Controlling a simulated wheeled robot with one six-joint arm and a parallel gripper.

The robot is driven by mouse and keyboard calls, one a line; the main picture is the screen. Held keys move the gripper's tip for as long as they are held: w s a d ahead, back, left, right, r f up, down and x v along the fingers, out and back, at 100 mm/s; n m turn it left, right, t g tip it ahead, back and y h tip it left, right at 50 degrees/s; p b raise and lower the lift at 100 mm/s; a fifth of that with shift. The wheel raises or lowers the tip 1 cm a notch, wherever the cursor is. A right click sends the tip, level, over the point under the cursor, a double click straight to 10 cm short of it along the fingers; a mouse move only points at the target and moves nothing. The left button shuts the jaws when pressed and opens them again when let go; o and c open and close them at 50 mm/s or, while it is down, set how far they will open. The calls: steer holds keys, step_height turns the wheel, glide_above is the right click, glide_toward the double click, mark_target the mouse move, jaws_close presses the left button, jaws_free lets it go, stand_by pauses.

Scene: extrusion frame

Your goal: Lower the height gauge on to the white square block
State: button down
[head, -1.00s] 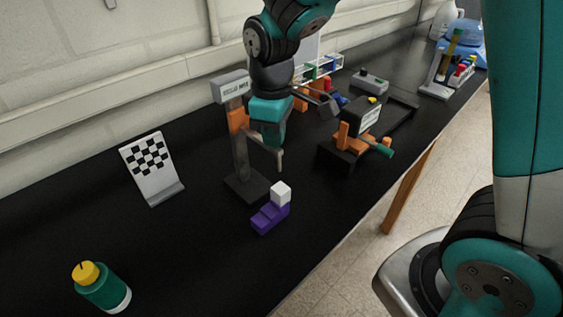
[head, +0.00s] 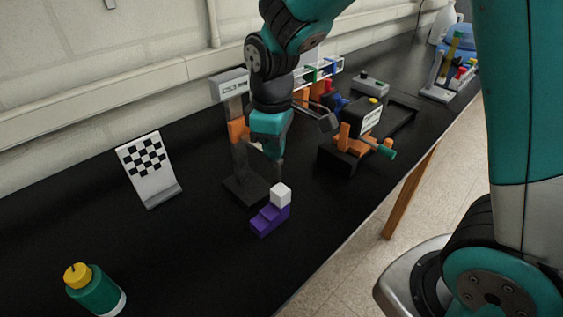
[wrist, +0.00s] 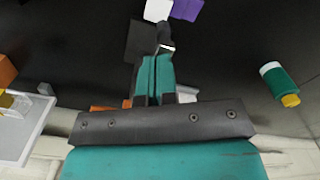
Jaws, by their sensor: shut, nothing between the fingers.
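The height gauge stands upright on a dark base (head: 241,190), with a grey head (head: 230,86) and an orange slider (head: 237,131) on its column. The white square block (head: 281,193) sits on top of a purple stepped block (head: 268,219), in front of the gauge's base. In the wrist view, the white block (wrist: 157,10) and purple block (wrist: 188,9) show at the top edge. My gripper (head: 278,172) is shut and empty, pointing down beside the column and above and behind the white block. My gripper hides part of the gauge; whether they touch is unclear.
An orange and black fixture (head: 354,141) is to the right. The black bench top is clear between the bottle and the purple block.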

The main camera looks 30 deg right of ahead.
mark_target(274, 161)
steer(key=shift+f+b, duration=1.2)
steer(key=shift+f, duration=0.65)
step_height(274, 161, up, 8)
steer(key=p, duration=0.7)
steer(key=shift+r, duration=0.1)
steer(key=s+a+r+m+y+b, duration=0.1)
steer(key=s+a+r+y+b, duration=0.1)
steer(key=s, duration=0.7)
steer(key=s+a+r+m+y+b, duration=0.1)
steer(key=s+a+r+y+b, duration=0.1)
steer(key=s, duration=0.7)
steer(key=shift+s+a+r+m, duration=0.15)
steer(key=shift+s+r+m, duration=0.15)
stand_by(1.1)
